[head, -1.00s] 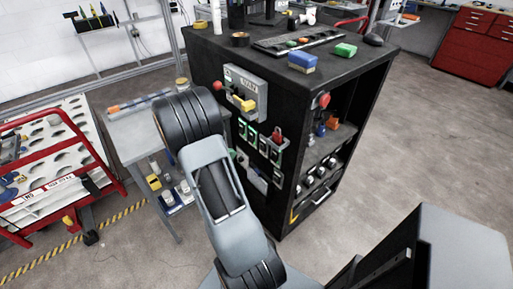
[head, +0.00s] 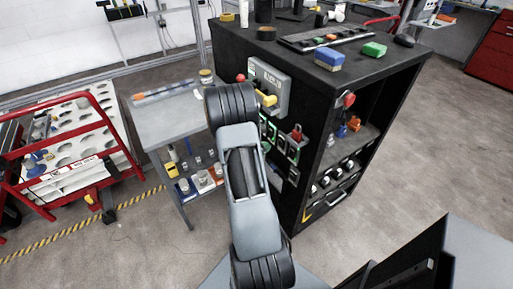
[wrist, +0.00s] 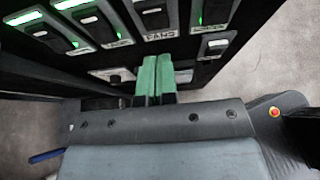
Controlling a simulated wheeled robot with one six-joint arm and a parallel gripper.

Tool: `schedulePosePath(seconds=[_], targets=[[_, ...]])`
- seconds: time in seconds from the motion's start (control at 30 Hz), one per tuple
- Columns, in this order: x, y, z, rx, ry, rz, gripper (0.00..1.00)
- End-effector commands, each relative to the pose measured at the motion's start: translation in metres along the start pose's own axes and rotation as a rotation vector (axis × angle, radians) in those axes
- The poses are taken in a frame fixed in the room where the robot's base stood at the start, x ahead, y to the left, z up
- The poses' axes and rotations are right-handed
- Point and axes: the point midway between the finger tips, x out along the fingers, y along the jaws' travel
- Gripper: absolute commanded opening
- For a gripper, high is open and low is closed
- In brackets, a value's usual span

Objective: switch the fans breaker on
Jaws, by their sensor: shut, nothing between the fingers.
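In the wrist view a FANS label (wrist: 160,34) shows at the top middle. Directly above it is a dark breaker (wrist: 152,14) with a pale lever; its upper end is cut off by the frame and no green light shows on its visible part. My gripper (wrist: 156,62) is shut and empty, its two green fingers side by side just below the FANS label. I cannot tell whether the fingertips touch the panel. In the head view my arm hides the gripper and part of the breaker panel (head: 281,143) on the black cabinet's left side.
Neighbouring breakers with green lights (wrist: 75,20) flank the FANS one. A grey box with a yellow handle (head: 267,99) juts from the cabinet (head: 310,110) above the panel. A small grey table (head: 165,120) stands left of the cabinet.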

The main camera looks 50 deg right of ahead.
Motion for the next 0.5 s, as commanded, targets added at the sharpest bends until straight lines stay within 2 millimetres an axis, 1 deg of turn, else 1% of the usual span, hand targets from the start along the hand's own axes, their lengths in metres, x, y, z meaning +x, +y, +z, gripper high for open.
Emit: schedulePosePath(seconds=[0.03, 0.07, 0.2, 0.33, 0.5], targets=[[0.009, -0.001, 0.0, 0.0, 0.001, -0.003, 0.0], [0.014, -0.001, -0.001, 0.0, 0.001, -0.004, 0.0], [0.027, -0.001, 0.015, 0.003, 0.0, -0.002, 0.0], [0.035, 0.0, 0.023, 0.002, 0.0, 0.0, 0.0], [0.041, 0.0, 0.027, 0.0, 0.0, 0.0, 0.0]])
